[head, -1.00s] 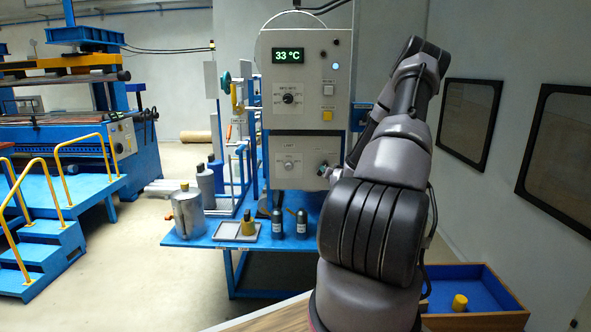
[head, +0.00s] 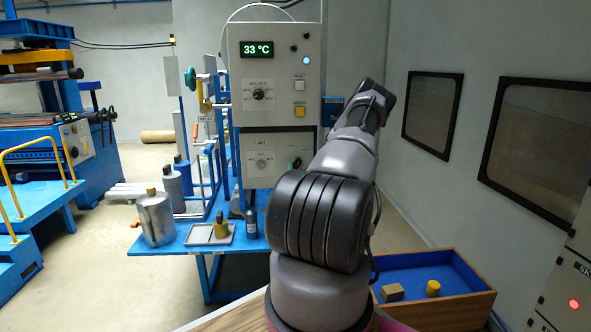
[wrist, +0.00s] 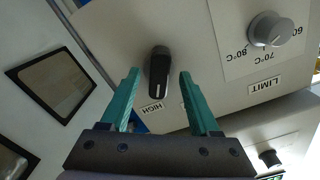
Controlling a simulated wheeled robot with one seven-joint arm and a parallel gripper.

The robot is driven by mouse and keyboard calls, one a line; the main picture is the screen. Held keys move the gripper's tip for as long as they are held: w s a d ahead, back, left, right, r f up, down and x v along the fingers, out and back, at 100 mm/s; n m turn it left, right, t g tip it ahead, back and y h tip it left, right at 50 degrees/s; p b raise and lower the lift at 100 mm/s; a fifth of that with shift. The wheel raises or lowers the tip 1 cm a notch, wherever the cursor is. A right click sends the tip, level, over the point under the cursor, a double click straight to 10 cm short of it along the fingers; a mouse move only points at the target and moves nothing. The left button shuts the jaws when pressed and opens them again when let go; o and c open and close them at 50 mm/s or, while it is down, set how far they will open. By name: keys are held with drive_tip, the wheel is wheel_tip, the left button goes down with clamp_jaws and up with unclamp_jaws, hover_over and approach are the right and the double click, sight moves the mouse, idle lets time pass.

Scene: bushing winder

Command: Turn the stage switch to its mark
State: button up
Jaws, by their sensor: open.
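A black switch knob (wrist: 158,75) with a white pointer line stands on a pale panel (wrist: 190,40) in the wrist view. A HIGH label lies close beside it, and the pointer line points down the picture, slightly right of the label. My gripper (wrist: 160,72) is open, its two teal fingers on either side of the knob with gaps visible. I cannot tell how deep the fingertips reach.
A grey LIMIT dial (wrist: 270,29) sits beside the switch. The upper panel has a 33 °C display (head: 257,49), a black dial (head: 258,95) and buttons. Below is a blue bench with a metal can (head: 156,219) and bottles. A wooden tray (head: 455,306) stands at right.

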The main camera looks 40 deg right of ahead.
drive_tip(key=shift+x, duration=0.85)
clamp_jaws()
drive_tip(key=shift+n, duration=0.3)
drive_tip(key=n, duration=0.4)
drive_tip(key=shift+n, duration=0.4)
drive_tip(key=n, duration=0.3)
drive_tip(key=shift+s, duration=0.1)
drive_tip(key=shift+d+n, duration=0.1)
drive_tip(key=shift+n, duration=1.6)
